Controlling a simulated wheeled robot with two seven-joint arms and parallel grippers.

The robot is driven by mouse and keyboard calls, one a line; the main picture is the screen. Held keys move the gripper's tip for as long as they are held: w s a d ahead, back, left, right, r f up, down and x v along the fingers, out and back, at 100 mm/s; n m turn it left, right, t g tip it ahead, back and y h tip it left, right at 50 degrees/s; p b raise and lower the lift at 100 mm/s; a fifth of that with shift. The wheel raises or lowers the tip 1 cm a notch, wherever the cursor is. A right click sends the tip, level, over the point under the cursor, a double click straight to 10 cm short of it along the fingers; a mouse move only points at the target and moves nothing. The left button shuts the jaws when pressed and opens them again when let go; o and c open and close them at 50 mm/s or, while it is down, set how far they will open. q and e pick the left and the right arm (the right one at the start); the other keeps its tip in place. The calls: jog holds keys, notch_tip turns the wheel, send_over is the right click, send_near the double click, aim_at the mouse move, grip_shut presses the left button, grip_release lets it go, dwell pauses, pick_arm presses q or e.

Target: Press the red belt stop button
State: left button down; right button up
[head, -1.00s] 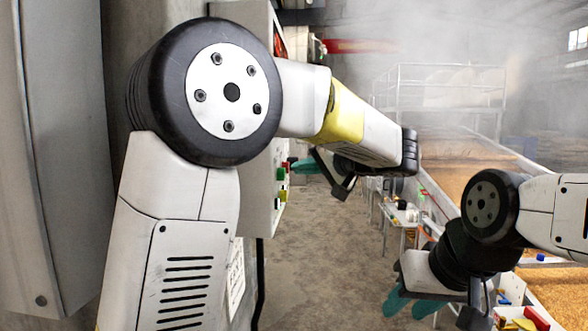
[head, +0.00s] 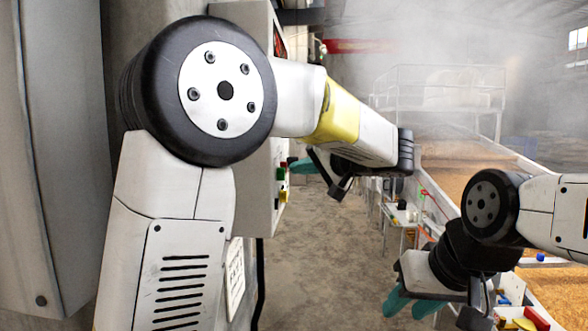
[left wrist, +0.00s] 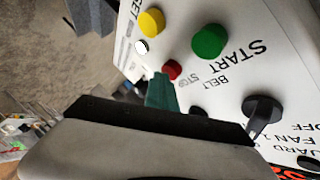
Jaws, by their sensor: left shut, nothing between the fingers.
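The red belt stop button (left wrist: 172,69) shows in the left wrist view on a pale control panel, beside the words BELT STOP. My left gripper (left wrist: 161,88) is shut and empty. Its teal fingertips lie right by the red button and cover part of its lower edge; I cannot tell whether they touch it. In the head view my left gripper (head: 302,165) is beside the panel (head: 263,200), partly behind my own arm. My right gripper (head: 411,302) hangs low at the right with its teal fingers apart and empty.
A green start button (left wrist: 209,41), a yellow button (left wrist: 151,22), a white button (left wrist: 141,47) and a black knob (left wrist: 263,110) are close around the red one. A conveyor with grain (head: 470,158) runs at the right. The floor between is clear.

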pick_arm(q)
jog(key=shift+d, duration=0.85)
jog(key=d, duration=0.5)
dwell(0.6)
